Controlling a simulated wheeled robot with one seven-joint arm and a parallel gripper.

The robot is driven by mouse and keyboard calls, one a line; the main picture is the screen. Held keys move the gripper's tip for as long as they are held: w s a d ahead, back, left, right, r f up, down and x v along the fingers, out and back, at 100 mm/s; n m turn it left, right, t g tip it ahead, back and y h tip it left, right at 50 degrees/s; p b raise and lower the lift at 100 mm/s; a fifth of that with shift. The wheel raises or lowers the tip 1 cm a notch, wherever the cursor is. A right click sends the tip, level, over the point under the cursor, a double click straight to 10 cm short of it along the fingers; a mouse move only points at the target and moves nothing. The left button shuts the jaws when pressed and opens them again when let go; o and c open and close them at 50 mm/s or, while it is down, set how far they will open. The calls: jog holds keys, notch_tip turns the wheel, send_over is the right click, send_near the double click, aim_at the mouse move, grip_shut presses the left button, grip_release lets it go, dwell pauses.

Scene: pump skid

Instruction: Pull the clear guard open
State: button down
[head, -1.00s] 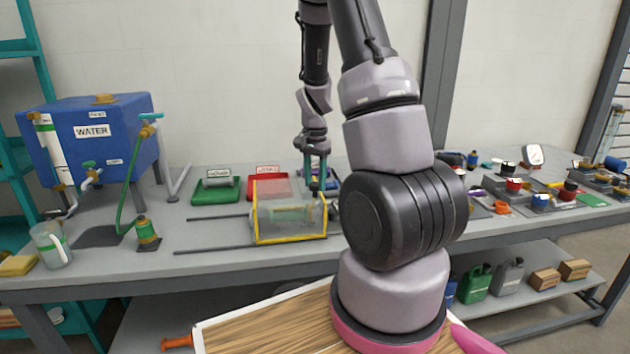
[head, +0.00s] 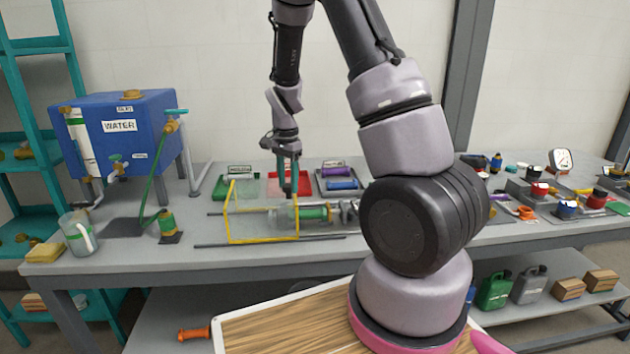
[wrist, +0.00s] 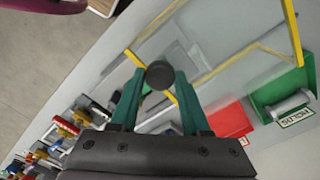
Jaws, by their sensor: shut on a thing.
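The clear guard (head: 228,212) is a see-through box with a yellow frame, set over dark rails on the bench. My gripper (head: 289,190) reaches down at its right end. In the wrist view, my gripper (wrist: 160,80) has its green fingers shut on a round black knob (wrist: 160,74) beside the guard's yellow edge. The clear panel (wrist: 230,30) stretches away beyond the knob. A shaft with a green sleeve (head: 315,213) and grey metal parts (head: 347,210) stand uncovered to the right of the guard. My arm hides what lies farther right.
Rails (head: 212,245) run a little past the guard on the left. A green tray (head: 221,187), a red tray (head: 304,180) and a grey tray (head: 342,195) lie behind it. A hose stand (head: 168,228), a jug (head: 77,232) and the blue water tank (head: 118,135) are left.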

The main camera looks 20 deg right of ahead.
send_over(259, 199)
jog(key=shift+r, duration=0.1)
dwell(0.3)
jog(key=shift+c, duration=1.9)
grip_release()
jog(key=shift+s, duration=0.1)
notch_tip(259, 199, up, 11)
